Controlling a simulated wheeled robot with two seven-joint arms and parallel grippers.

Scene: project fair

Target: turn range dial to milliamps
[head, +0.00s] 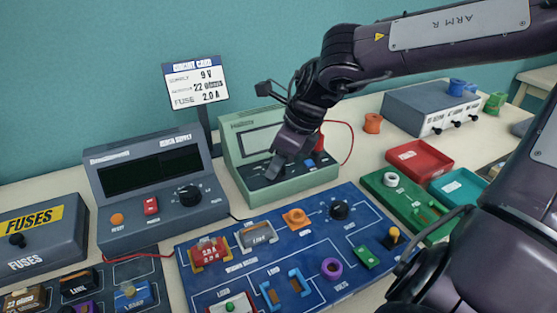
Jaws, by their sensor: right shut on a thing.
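The green meter (232,146) stands at the back middle of the table, with a pale display on its upper face. My right gripper (274,171) reaches down from the upper right to the left part of the meter's lower panel. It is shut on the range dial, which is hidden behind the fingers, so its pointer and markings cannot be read. A blue button (309,163) shows on the panel just right of the gripper. A red lead (350,140) runs from the meter's right side. My left gripper does not show.
A grey power supply (150,185) with a black knob stands left of the meter. A blue circuit board (215,275) with several parts lies in front. Red (420,171) and teal trays, a green board and a grey box (425,110) are at right. A sign stands behind.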

